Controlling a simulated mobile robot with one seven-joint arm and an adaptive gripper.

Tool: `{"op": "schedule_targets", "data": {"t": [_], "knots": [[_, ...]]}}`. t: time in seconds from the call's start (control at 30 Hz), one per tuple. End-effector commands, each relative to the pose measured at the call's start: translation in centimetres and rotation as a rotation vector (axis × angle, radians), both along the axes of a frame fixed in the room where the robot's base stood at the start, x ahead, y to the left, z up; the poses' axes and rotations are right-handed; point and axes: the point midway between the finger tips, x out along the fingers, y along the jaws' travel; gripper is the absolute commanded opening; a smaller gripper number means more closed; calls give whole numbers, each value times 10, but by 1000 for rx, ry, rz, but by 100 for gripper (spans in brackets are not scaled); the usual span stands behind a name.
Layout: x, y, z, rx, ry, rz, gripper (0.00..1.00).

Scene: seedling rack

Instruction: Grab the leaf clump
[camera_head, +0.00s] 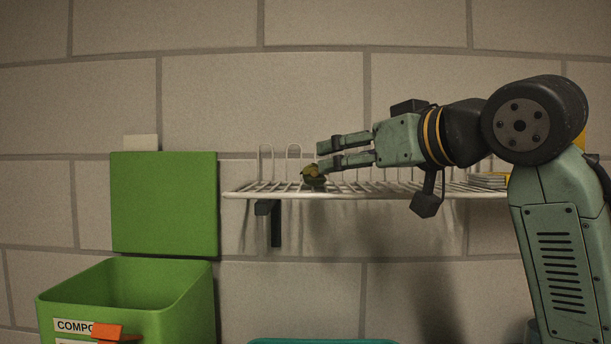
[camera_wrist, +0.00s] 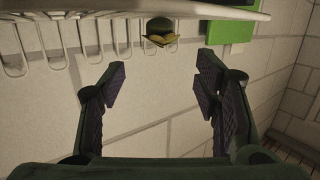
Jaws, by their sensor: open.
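The leaf clump (camera_head: 313,176) is a small dark green and yellow-brown bundle on the white wire shelf (camera_head: 290,195), near the shelf's left part in the head view. My gripper (camera_head: 323,157) reaches in from the right, with its fingertips just above and beside the clump. In the wrist view the clump (camera_wrist: 160,32) lies beyond the fingertips, near the top middle. My gripper (camera_wrist: 160,75) is open there, with nothing between the pads. Whether a finger touches the clump is hard to tell in the head view.
An open green compost bin (camera_head: 130,285) with a raised lid (camera_head: 163,203) stands at lower left. Upright wire loops (camera_head: 293,157) line the shelf's back against the block wall. A teal rim (camera_head: 322,341) shows at the bottom.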

Motion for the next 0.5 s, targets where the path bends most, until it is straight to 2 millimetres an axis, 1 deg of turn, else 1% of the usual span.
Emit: {"op": "schedule_targets", "data": {"t": [0.2, 0.5], "knots": [[29, 20, -4, -1, 2, 2, 57], [51, 35, -10, -2, 3, 1, 57]]}}
